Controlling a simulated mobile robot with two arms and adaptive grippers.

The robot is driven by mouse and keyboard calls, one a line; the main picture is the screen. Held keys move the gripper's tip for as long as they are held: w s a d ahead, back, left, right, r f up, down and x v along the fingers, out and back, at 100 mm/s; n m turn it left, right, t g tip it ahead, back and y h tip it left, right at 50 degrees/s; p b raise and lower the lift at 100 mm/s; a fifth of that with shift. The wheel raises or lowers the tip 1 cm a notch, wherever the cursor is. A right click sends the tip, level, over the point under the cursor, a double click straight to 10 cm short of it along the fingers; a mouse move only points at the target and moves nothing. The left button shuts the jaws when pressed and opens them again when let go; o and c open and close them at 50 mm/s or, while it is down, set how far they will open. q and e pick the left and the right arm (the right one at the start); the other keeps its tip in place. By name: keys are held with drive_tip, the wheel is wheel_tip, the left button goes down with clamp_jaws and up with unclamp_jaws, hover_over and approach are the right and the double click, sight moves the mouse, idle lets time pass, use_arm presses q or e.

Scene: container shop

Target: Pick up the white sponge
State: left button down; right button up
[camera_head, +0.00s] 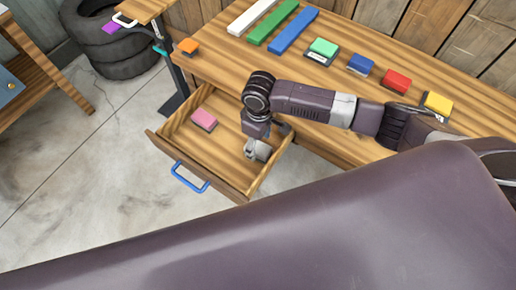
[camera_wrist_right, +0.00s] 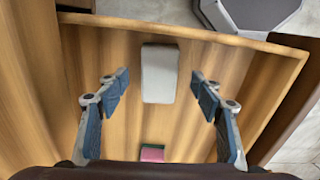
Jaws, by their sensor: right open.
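The white sponge (camera_wrist_right: 159,73) lies flat on the bottom of the open drawer (camera_head: 222,187). In the right wrist view it sits centred between the fingers, slightly toward the drawer's far wall in that picture. My right gripper (camera_wrist_right: 160,84) is open, with one finger on each side of the sponge and a clear gap to both. In the head view my right gripper (camera_head: 257,147) reaches down into the right part of the drawer and largely hides the sponge. My left gripper is not in view.
A pink sponge (camera_head: 204,119) lies in the drawer's left part. The drawer has raised walls and a blue handle (camera_head: 190,177). On the tabletop are long white, green and blue bars and several coloured blocks, including a red one (camera_head: 396,81). Tires (camera_head: 112,45) stand at the back left.

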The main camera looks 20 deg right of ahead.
sight(258, 147)
drive_tip(key=f, duration=0.3)
drive_tip(key=shift+w+a+f, duration=0.1)
drive_tip(key=shift+w+f, duration=0.1)
drive_tip(key=shift+f, duration=0.15)
drive_tip(key=c, duration=1.1)
drive_tip(key=shift+c, duration=0.2)
drive_tip(key=shift+r, duration=0.1)
wheel_tip(258, 147, up, 20)
